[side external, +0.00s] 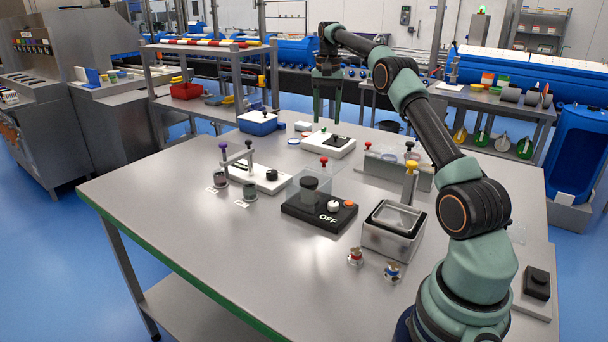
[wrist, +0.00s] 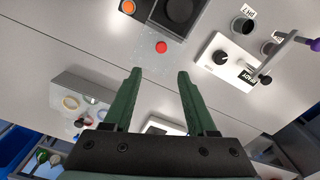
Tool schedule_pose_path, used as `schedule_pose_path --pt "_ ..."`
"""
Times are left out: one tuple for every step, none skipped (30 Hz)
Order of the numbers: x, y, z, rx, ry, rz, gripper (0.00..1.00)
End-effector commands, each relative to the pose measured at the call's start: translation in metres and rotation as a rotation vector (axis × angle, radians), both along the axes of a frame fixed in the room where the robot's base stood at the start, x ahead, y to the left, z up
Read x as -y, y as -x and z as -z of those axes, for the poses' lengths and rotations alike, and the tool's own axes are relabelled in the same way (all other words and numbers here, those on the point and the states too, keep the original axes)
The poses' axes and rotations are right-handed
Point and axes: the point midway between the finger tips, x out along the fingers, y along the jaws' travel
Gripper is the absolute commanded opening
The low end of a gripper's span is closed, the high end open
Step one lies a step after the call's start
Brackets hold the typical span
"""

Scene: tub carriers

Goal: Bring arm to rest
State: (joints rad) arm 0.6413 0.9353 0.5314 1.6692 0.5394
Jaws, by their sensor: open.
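My arm reaches up and over the grey bench (side external: 175,215), and my gripper (side external: 327,118) hangs fingers down above the far part of the bench. In the wrist view my gripper (wrist: 160,74) shows two green fingers spread apart, with nothing between them. Below and beyond the fingers lie the bench top (wrist: 115,75) and a red knob (wrist: 161,47). The fingers appear clear of everything.
A white device (side external: 328,145), a black OFF unit (side external: 320,212), a metal tub (side external: 392,235), a blue box (side external: 258,123) and a white unit with a black knob (side external: 268,178) stand on the bench. The bench's front left is clear.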

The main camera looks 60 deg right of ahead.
Motion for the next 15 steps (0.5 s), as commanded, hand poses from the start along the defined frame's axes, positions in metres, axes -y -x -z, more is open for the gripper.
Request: schedule_pose_path --pt "0.000 0.000 -0.001 -0.001 -0.001 0.000 0.57" --pt "0.000 0.000 -0.001 -0.001 -0.001 0.000 0.57" --pt "0.000 0.000 -0.001 -0.001 -0.001 0.000 0.57" --pt "0.000 0.000 -0.001 -0.001 -0.001 0.000 0.57" --pt "0.000 0.000 -0.001 -0.001 -0.001 0.000 0.57" --pt "0.000 0.000 -0.001 -0.001 -0.001 0.000 0.57" --pt "0.000 0.000 -0.001 -0.001 -0.001 0.000 0.57" --pt "0.000 0.000 -0.001 -0.001 -0.001 0.000 0.57" --pt "0.000 0.000 -0.001 -0.001 -0.001 0.000 0.57" --pt "0.000 0.000 -0.001 0.000 -0.001 -0.001 0.57" --pt "-0.001 0.000 -0.002 0.000 0.000 -0.002 0.57" --pt "-0.003 -0.001 -0.004 0.003 0.002 -0.008 0.57" --pt "-0.005 -0.002 -0.006 0.006 0.004 -0.015 0.57" --pt "-0.008 -0.003 -0.008 0.009 0.007 -0.026 0.57" --pt "-0.014 -0.005 -0.014 0.016 0.012 -0.045 0.57"
